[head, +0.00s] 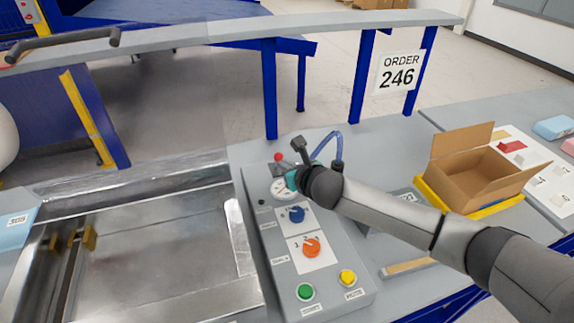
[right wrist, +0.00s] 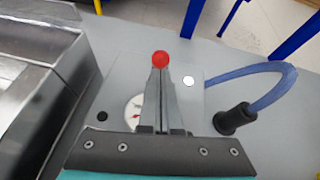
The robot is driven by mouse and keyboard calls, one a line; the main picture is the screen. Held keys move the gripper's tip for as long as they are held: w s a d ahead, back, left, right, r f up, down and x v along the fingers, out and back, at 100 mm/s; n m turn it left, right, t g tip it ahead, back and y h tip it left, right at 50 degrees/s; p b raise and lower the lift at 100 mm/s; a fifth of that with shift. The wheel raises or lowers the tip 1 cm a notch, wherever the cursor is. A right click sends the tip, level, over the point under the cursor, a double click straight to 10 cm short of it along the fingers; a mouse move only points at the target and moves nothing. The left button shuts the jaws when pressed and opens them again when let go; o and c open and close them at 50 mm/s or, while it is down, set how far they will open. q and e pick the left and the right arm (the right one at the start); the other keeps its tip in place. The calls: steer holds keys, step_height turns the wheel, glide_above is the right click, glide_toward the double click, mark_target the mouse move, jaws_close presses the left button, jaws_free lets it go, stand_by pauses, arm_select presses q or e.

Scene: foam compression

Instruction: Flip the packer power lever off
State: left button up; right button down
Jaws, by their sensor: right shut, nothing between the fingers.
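The grey control box (head: 340,292) carries a lever with a red ball knob (head: 278,157) at its far end. In the right wrist view the red knob (right wrist: 160,58) shows just beyond the fingertips. My right gripper (head: 284,166) reaches in from the right over the far end of the box, partly hidden by its own wrist. In the right wrist view its fingers (right wrist: 160,75) are shut together and empty, in line with the knob. The lever's shaft is hidden behind the fingers. Whether they touch the lever I cannot tell. My left gripper is not in view.
The box also has a white dial (right wrist: 135,112), a blue knob (head: 297,215), an orange knob (head: 312,248), a green button (head: 305,292) and a yellow button (head: 347,277). A blue hose (right wrist: 262,80) curves beside the gripper. An open carton (head: 480,178) stands right.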

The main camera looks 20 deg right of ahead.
mark_target(280, 154)
steer(key=p, duration=0.1)
steer(key=w+r+p, duration=0.1)
steer(key=shift+w+r+p, duration=0.1)
steer(key=shift+r+p, duration=0.15)
steer(key=shift+p, duration=0.15)
steer(key=w+p, duration=0.1)
steer(key=w+r+p, duration=0.1)
steer(key=w+p, duration=0.1)
steer(key=w, duration=0.1)
steer(key=shift+a+r, duration=0.1)
steer(key=shift+r, duration=0.15)
steer(key=shift+w, duration=0.5)
steer(key=shift+r+p, duration=0.8)
steer(key=shift+p, duration=0.25)
